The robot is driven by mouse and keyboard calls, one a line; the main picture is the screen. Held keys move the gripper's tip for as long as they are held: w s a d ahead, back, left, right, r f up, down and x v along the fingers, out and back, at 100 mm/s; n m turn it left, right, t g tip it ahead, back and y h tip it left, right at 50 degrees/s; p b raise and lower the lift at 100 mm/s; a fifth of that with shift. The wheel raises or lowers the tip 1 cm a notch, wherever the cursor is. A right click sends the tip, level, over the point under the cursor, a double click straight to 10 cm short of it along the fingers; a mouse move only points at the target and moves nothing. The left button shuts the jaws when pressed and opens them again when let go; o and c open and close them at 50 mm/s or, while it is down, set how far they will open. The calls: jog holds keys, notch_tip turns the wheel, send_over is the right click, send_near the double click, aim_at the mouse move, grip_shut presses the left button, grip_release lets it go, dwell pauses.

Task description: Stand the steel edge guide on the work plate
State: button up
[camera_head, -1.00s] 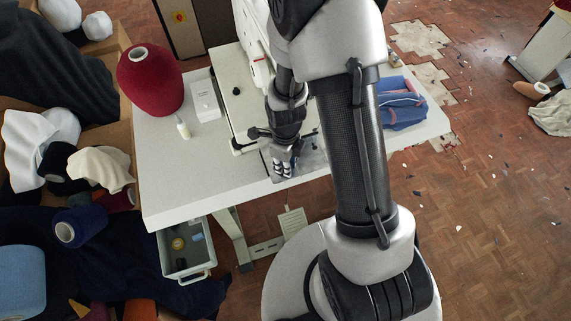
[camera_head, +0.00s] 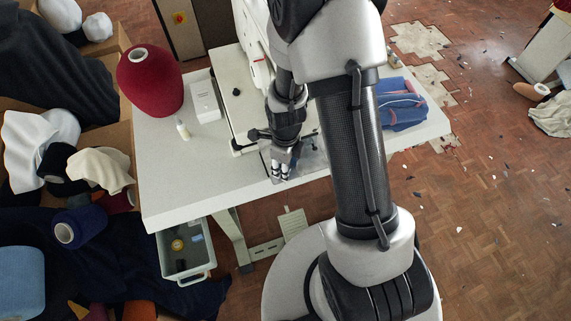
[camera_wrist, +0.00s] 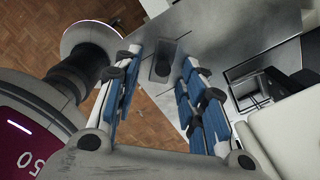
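My gripper (camera_wrist: 162,78) shows in the wrist view with its two blue-padded fingers apart. A small dark grey metal piece (camera_wrist: 162,63), which looks like the steel edge guide, is between the fingertips, with a narrow gap visible on each side. It appears to be on the shiny grey work plate (camera_wrist: 225,22), near its edge; I cannot tell its exact contact or tilt. In the head view my gripper (camera_head: 282,172) is low at the table's front edge, beside the plate (camera_head: 312,158). The guide cannot be made out there.
The white table (camera_head: 185,180) carries a red yarn cone (camera_head: 150,85), a white box (camera_head: 204,102), a small bottle (camera_head: 183,130), a sewing machine (camera_head: 255,55) and blue folded cloth (camera_head: 398,108). A grey bin (camera_head: 190,262) hangs below. The table's front left is clear.

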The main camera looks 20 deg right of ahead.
jog(key=s+r+n+t+p, duration=0.3)
jog(key=r+n, duration=0.8)
jog(key=r, duration=1.5)
jog(key=s+r+n+t, duration=0.1)
jog(key=s+r+n, duration=0.9)
jog(key=n, duration=0.6)
jog(key=shift+s+a+t, duration=0.3)
jog(key=shift+s+a, duration=0.05)
jog(key=shift+s, duration=0.6)
jog(key=shift+f, duration=0.1)
notch_tip(320, 180, down, 6)
jog(key=b, duration=0.6)
jog(key=shift+f, duration=0.2)
jog(key=shift+r, duration=0.2)
jog(key=shift+c, duration=0.2)
jog(key=shift+a, duration=0.1)
jog(key=shift+c, duration=0.4)
